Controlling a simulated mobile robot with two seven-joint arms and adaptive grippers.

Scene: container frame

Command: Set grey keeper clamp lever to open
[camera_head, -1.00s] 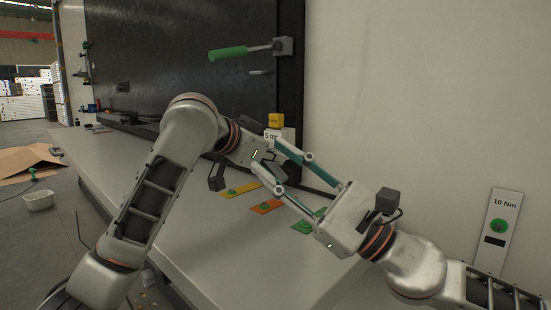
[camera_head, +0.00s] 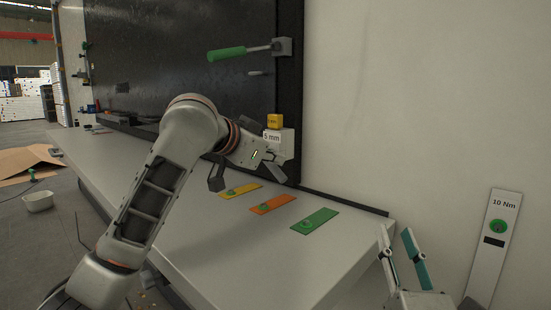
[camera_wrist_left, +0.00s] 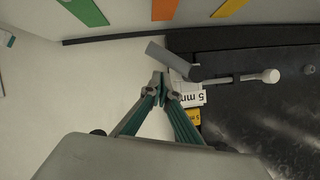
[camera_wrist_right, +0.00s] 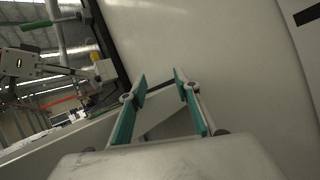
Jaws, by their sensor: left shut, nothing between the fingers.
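The grey clamp lever shows in the left wrist view as a thick grey handle (camera_wrist_left: 172,60), slanted, beside a metal rod with a white end on the dark panel's edge. My left gripper (camera_wrist_left: 160,79) is shut and empty, its fingertips just left of and below the handle; I cannot tell whether they touch it. In the head view, my left wrist hides most of this area. My right gripper (camera_head: 397,236) is open and empty at the lower right, away from the lever; its parted fingers also show in the right wrist view (camera_wrist_right: 160,84).
A green-handled lever (camera_head: 228,53) sits higher on the dark panel (camera_head: 180,60). A white 5 mm block (camera_head: 279,139) carries a yellow block (camera_head: 274,120). Yellow, orange and green plates (camera_head: 315,220) lie on the grey bench (camera_head: 230,250). A 10 Nm plate (camera_head: 497,235) leans at right.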

